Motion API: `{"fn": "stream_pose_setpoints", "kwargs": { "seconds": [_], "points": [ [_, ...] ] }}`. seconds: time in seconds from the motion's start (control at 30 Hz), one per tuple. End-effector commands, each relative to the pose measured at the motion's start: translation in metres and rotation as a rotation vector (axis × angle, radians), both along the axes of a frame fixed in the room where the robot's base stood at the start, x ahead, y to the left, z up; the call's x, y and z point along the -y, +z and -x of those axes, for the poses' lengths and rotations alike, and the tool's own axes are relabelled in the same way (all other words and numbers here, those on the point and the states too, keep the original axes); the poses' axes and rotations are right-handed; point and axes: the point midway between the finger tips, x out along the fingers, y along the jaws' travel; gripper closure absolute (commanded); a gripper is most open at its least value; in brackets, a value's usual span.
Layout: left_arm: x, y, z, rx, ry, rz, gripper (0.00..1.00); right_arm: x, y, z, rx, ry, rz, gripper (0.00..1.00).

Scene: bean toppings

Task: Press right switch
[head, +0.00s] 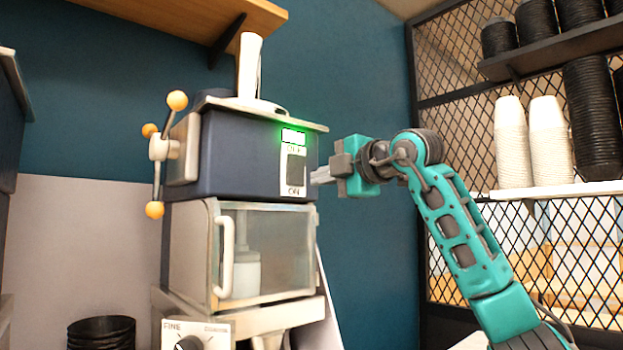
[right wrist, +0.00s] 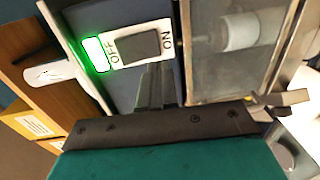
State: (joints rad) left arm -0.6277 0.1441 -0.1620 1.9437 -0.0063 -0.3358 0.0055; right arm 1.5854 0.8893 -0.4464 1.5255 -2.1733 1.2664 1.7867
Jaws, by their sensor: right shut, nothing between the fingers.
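A dark rocker switch (head: 296,170) sits on a white plate marked OFF at the top and ON at the bottom, on the front of a dark blue machine (head: 235,150). A green light (head: 293,137) glows above it. My right gripper (head: 318,177) is shut and empty, its tips just right of the switch plate. In the right wrist view the switch (right wrist: 139,45) shows beyond the shut fingers (right wrist: 155,85), toward its ON side. I cannot tell whether the tips touch it. My left gripper is not in view.
Below the switch is a clear-doored compartment (head: 265,255) with a white handle (head: 225,257). A three-knob wheel (head: 160,150) is on the machine's left. A dial (head: 190,342) is at the bottom. Shelves with stacked white cups (head: 512,140) and black cups (head: 592,115) stand at right.

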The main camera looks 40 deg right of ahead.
Motion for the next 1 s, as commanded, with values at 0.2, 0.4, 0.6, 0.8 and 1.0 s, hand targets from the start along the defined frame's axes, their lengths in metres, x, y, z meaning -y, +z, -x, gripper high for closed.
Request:
{"fn": "stream_pose_setpoints", "kwargs": {
  "seconds": [0.2,0.4,0.6,0.8,1.0],
  "points": [
    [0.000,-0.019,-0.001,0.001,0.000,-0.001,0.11,0.005,-0.010,0.051,0.004,-0.004,0.001,1.00],
    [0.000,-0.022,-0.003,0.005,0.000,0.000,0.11,0.007,-0.012,0.077,0.003,-0.003,0.000,1.00],
    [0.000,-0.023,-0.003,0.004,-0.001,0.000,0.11,0.007,-0.012,0.083,0.001,-0.001,0.000,1.00],
    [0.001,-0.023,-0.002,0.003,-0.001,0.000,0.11,0.007,-0.012,0.083,0.001,-0.001,0.000,1.00],
    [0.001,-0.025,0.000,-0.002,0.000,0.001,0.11,0.007,-0.012,0.083,0.001,-0.001,0.000,1.00]
  ]
}}
